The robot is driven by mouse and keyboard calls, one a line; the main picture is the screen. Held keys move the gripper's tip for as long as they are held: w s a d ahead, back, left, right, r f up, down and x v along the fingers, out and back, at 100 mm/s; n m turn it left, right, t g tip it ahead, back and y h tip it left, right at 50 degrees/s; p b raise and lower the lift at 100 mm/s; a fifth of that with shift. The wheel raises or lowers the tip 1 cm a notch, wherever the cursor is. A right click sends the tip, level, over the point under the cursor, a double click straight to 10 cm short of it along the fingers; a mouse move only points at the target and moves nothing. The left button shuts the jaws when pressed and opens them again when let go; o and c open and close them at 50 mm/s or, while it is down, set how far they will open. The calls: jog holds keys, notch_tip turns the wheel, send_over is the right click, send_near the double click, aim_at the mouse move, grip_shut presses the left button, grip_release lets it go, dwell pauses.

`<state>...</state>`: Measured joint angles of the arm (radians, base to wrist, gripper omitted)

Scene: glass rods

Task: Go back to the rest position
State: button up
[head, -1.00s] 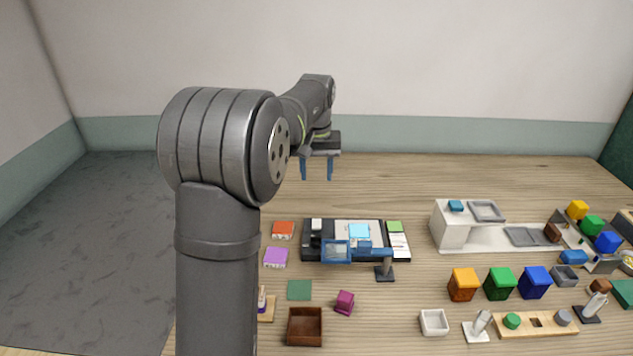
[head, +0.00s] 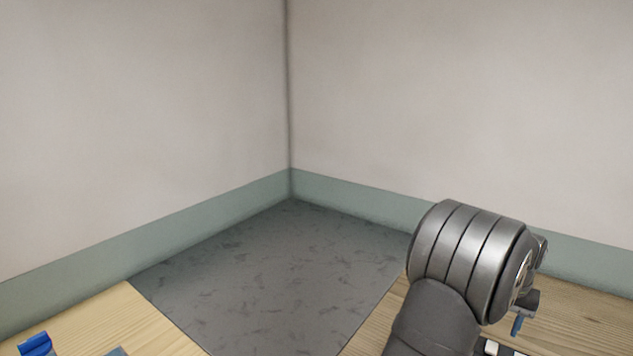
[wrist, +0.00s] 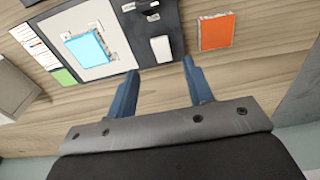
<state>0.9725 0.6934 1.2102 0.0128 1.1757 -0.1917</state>
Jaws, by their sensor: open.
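My gripper (wrist: 160,92) is open and empty in the wrist view, its two blue fingers spread apart above the wooden table. Beyond the fingertips lies a dark board with a pale panel (wrist: 100,64) and a light blue square (wrist: 88,47). In the head view my gripper (head: 517,325) shows only in part, low at the right behind my own arm, with one blue finger visible. No glass rod can be made out in either current view.
An orange block (wrist: 216,31) lies right of the board in the wrist view. The head view shows bare walls, a grey floor (head: 270,275) and table corners. A blue object (head: 37,344) sits at the lower left. Bare wood (wrist: 250,75) lies around the fingers.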

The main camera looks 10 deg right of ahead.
notch_tip(320, 180, down, 8)
jog(key=shift+w+d+r, duration=0.15)
jog(key=shift+r, duration=0.05)
dwell(0.3)
notch_tip(320, 180, up, 17)
notch_tip(320, 180, down, 16)
jog(key=shift+f, duration=0.6)
jog(key=shift+s+a+f+t+h, duration=0.15)
jog(key=shift+s+a+t+h, duration=0.05)
jog(key=shift+t+h, duration=0.4)
jog(key=shift+s+a+f+t+h, duration=0.1)
jog(key=shift+s+a+t+h, duration=0.1)
jog(key=shift+t+h, duration=0.4)
jog(key=v, duration=1.5)
jog(key=shift+w+d+r, duration=0.2)
jog(key=shift+r, duration=0.35)
